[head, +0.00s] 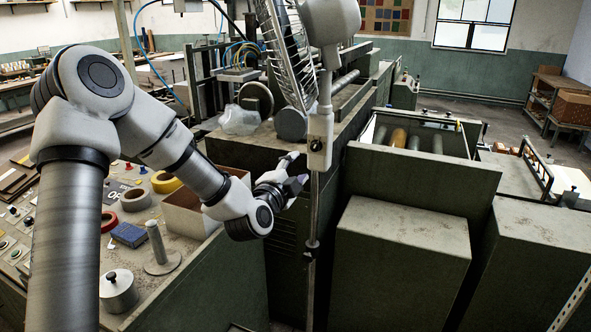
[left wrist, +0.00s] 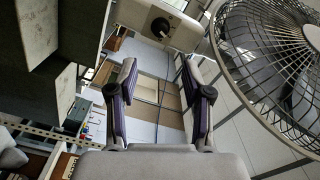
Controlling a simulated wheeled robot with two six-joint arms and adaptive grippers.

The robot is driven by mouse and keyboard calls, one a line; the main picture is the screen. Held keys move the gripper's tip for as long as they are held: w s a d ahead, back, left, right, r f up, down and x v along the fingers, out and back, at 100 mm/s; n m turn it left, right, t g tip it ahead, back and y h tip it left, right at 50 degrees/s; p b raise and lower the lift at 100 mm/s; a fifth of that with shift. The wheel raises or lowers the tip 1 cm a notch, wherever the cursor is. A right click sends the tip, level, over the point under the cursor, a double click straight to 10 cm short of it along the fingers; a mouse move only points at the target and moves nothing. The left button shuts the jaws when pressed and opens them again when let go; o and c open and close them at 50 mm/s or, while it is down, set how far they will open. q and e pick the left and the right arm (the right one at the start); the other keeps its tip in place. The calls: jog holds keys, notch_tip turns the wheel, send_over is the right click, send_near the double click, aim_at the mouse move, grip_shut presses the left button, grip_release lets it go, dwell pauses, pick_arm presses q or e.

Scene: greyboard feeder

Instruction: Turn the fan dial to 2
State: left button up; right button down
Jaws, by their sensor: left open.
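The fan dial (left wrist: 162,27) is a round black knob on the pale control box (left wrist: 177,22), at the top middle of the left wrist view. Its setting marks are too small to read. In the head view the control box (head: 320,141) sits on the fan's pole, below the fan cage (head: 287,50), with a small dark knob on it. My left gripper (head: 293,181) is beside the pole, a little below the box. In the left wrist view its fingers (left wrist: 160,80) are open with nothing between them, and the dial shows beyond the tips. My right gripper is not seen.
The fan cage (left wrist: 265,62) fills the right of the left wrist view. The thin fan pole (head: 313,215) stands before the green machine (head: 410,185). On the bench at left are a cardboard box (head: 185,217), tape rolls (head: 136,199) and a metal spindle (head: 158,245).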

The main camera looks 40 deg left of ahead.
pick_arm(q)
jog(key=shift+f, duration=0.1)
dwell(0.4)
jog(key=s+d+f+m+g+h+b, duration=0.1)
jog(key=s+d+f+g, duration=0.15)
jog(key=f, duration=0.85)
jog(key=s+d+f+m+g+h+b, duration=0.1)
jog(key=s+d+f+g, duration=0.2)
jog(key=f, duration=0.8)
jog(key=s+d+f+m+g+h+b, duration=0.1)
jog(key=s+d+f+m+g+b, duration=0.3)
jog(key=f, duration=0.7)
jog(key=s+d+f+n+g+h+p, duration=0.15)
jog(key=s+d+f+n, duration=0.3)
jog(key=s+f, duration=0.45)
jog(key=s+d+f+n+g, duration=0.1)
jog(key=s+f+n+g, duration=0.2)
jog(key=s+n, duration=0.3)
jog(key=s+d+f+n+g, duration=0.1)
jog(key=s+f+n+g, duration=0.2)
jog(key=s+n, duration=0.4)
jog(key=shift+s+d+g, duration=0.3)
jog(key=shift+s+d, duration=0.1)
jog(key=shift+s, duration=1.3)
